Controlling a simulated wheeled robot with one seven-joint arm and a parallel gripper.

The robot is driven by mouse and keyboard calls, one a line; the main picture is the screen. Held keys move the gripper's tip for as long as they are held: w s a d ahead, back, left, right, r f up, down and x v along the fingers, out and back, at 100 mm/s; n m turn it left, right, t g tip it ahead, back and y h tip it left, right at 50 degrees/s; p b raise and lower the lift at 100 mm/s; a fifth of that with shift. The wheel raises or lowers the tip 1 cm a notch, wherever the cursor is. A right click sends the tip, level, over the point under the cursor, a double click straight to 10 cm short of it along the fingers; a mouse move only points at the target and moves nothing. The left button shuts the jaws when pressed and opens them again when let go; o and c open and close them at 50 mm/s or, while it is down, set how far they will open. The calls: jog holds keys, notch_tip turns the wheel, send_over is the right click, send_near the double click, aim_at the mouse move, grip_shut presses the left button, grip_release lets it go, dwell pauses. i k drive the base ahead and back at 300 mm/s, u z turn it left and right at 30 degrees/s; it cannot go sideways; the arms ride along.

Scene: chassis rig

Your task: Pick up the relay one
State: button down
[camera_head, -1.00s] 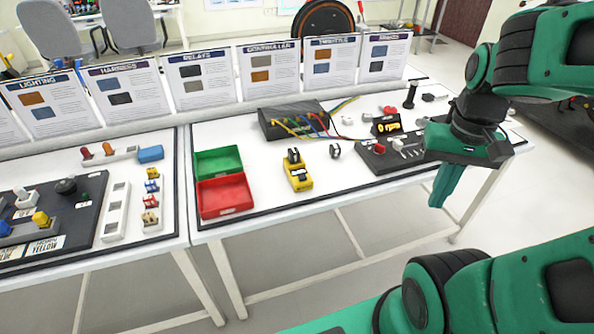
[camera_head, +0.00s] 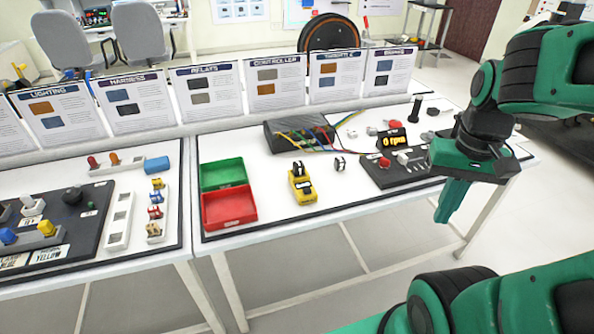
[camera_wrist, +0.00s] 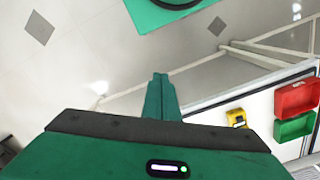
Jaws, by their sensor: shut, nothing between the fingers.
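I cannot tell which part is relay one, as any labels on the small parts are too small to read. A yellow block (camera_head: 302,190) with a black part (camera_head: 298,170) at its back end sits on the right-hand table, and the block also shows in the wrist view (camera_wrist: 237,118). A small black-and-white part (camera_head: 340,163) lies to its right. My gripper (camera_head: 442,216) is shut and empty, pointing down beyond the table's front edge, right of these parts. In the wrist view its fingers (camera_wrist: 160,82) are together above the floor.
A green bin (camera_head: 222,173) and a red bin (camera_head: 229,208) stand left of the yellow block. A black box with wires (camera_head: 298,133) is behind it. A dark panel (camera_head: 385,178) lies near my gripper. The left table holds a white rack (camera_head: 118,220) and small coloured parts.

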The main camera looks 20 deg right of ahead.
aim_at(298, 166)
jog(key=z, duration=2.4)
jog(key=k, duration=1.7)
jog(key=u, duration=0.8)
jog(key=i, duration=1)
jog(key=z, duration=0.05)
